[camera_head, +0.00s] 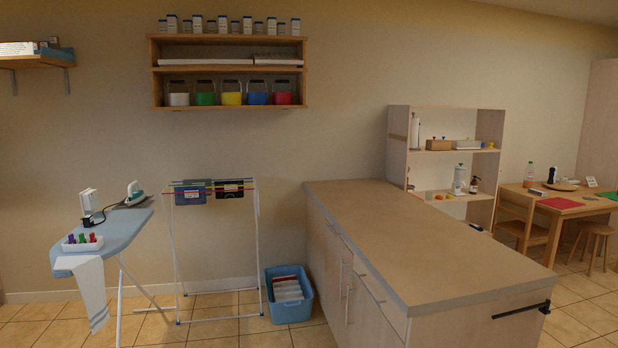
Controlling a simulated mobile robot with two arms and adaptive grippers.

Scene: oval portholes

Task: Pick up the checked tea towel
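A pale cloth (91,290) hangs over the front edge of the blue ironing board (125,228). It has a faint grey pattern near its lower end; it may be the checked tea towel, but the check is too small to tell. Two dark folded cloths, a blue one (190,195) and a black one (229,190), hang on the drying rack (257,215). Neither of my grippers is in view.
A white tray (70,247) with coloured items and an iron (134,193) stand on the ironing board. A blue bin (290,312) sits on the floor by the rack. A wooden-topped counter (430,240), its top bare, fills the middle right.

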